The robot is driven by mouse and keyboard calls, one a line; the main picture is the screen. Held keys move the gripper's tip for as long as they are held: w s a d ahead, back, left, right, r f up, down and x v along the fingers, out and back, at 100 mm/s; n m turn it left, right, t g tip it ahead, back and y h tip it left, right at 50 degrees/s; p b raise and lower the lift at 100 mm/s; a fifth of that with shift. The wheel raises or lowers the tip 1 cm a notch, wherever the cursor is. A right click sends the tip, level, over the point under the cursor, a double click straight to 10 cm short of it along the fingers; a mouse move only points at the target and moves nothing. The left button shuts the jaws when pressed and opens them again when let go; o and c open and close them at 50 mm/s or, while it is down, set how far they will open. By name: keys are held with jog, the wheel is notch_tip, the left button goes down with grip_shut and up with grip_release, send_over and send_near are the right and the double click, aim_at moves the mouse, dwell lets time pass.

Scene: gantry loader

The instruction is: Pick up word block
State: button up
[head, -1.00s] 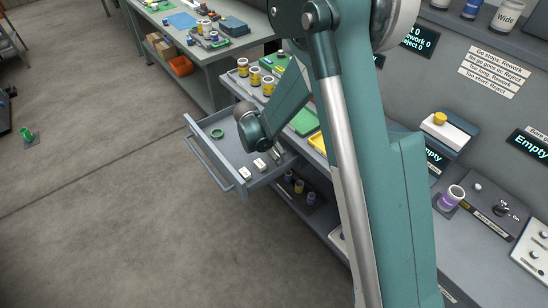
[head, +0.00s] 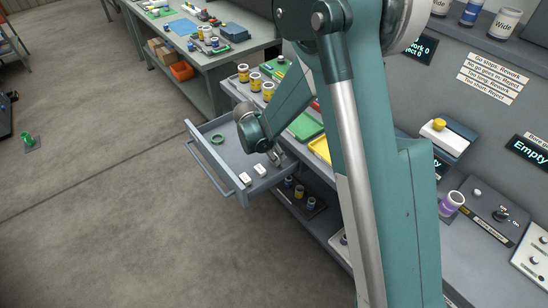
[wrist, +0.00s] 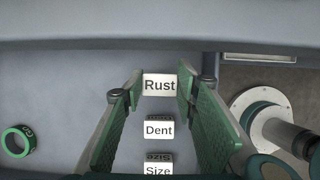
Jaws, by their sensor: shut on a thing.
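My gripper (wrist: 160,84) is shut on the white word block marked "Rust" (wrist: 159,86), with a green finger on each side of it. I cannot tell whether this block touches the drawer floor. In the wrist view, the "Dent" block (wrist: 158,130) and the "Size" block (wrist: 158,170) lie in a row with it. In the head view, two white blocks (head: 245,178) (head: 260,170) show in the open drawer. My gripper (head: 278,157) is down in the drawer beside them, partly hidden, and its block cannot be made out there.
The open grey drawer (head: 226,158) has walls close around my gripper. A green ring (head: 217,139) lies in it. Above the drawer, the counter holds yellow-labelled jars (head: 255,82) and a green tray (head: 305,126). Floor (head: 120,220) is clear in front.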

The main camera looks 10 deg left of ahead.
notch_tip(320, 180, up, 5)
jog(key=shift+f+p, duration=0.1)
jog(key=shift+p, duration=0.45)
jog(key=s+d+p, duration=0.1)
jog(key=s+d, duration=0.2)
jog(key=s, duration=0.5)
jog(key=s+d+p, duration=0.1)
jog(key=s+d, duration=0.3)
jog(key=s, duration=0.4)
jog(key=shift+s, duration=0.35)
jog(key=w+d+r+m+g+p, duration=0.1)
jog(key=w+d+r+m+p, duration=0.2)
jog(key=r, duration=0.5)
jog(key=w+d+r+m+p, duration=0.1)
jog(key=w+d+r, duration=0.2)
jog(key=d+r, duration=0.4)
jog(key=s+d+r+m, duration=0.1)
jog(key=s+d, duration=0.4)
jog(key=d, duration=0.4)
jog(key=s+d+r+m+g+p, duration=0.1)
jog(key=s+d+r+m, duration=0.1)
jog(key=s+d, duration=0.3)
jog(key=s+d+r+m+g+h+p, duration=0.1)
jog(key=s+d, duration=0.4)
jog(key=d, duration=0.8)
jog(key=shift+s+d+r+m, duration=0.4)
jog(key=shift+m, duration=0.1)
